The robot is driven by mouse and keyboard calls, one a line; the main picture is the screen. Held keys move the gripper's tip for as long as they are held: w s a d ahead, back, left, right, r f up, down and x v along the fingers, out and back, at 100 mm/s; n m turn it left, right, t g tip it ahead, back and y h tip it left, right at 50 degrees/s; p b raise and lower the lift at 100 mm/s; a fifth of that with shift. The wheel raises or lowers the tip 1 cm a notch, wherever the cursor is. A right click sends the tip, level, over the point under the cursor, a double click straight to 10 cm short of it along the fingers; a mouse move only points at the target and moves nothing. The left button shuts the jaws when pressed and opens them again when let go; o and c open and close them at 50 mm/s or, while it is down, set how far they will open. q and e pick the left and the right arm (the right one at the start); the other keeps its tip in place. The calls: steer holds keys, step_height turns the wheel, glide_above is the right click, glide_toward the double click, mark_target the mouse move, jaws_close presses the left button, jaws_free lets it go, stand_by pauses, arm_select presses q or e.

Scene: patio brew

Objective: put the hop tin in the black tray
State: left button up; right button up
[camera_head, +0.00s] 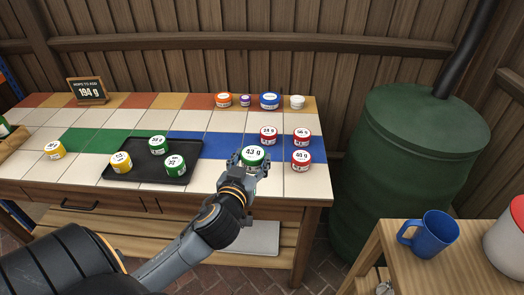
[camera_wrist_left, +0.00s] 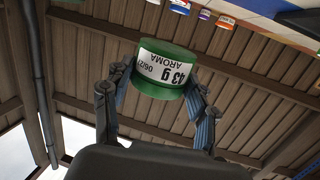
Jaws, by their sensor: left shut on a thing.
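My left gripper (camera_head: 250,163) is shut on a green hop tin (camera_head: 253,153) labelled 43 g, above the table's front part. In the left wrist view the same tin (camera_wrist_left: 168,70) sits between the fingers (camera_wrist_left: 157,100), and its label also reads AROMA. The black tray (camera_head: 195,143) lies on the table to the left of the gripper. Two green tins, one at the back (camera_head: 158,145) and one at the front right (camera_head: 176,165), and a yellow tin (camera_head: 121,162) are in the tray. My right gripper is not in view.
Red tins (camera_head: 301,158) stand right of the held tin. A yellow tin (camera_head: 55,150) stands left of the tray. Several tins (camera_head: 269,101) line the table's back, and a sign (camera_head: 88,90) reads 194 g. A green barrel (camera_head: 395,170) and blue mug (camera_head: 430,235) are at right.

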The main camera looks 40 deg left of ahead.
arm_select(q)
steer(key=s+d+r+m+t+h+p, duration=0.1)
steer(key=d+r+m+h, duration=0.15)
steer(key=d, duration=0.45)
steer(key=s+d+r+m+h+p, duration=0.1)
steer(key=d+h+p, duration=0.15)
steer(key=d, duration=0.45)
steer(key=a+f+n+y+b, duration=0.1)
steer(key=a, duration=0.3)
steer(key=a+f+n+y+b, duration=0.1)
steer(key=a+y, duration=0.1)
steer(key=a, duration=0.2)
steer(key=w+a+f+n+y+b, duration=0.1)
steer(key=a, duration=0.4)
steer(key=shift+w+f+g+y+b, duration=0.1)
steer(key=shift+g+y+b, duration=0.2)
steer(key=shift+g+b, duration=0.1)
steer(key=shift+a+n, duration=0.25)
steer(key=shift+a, duration=0.2)
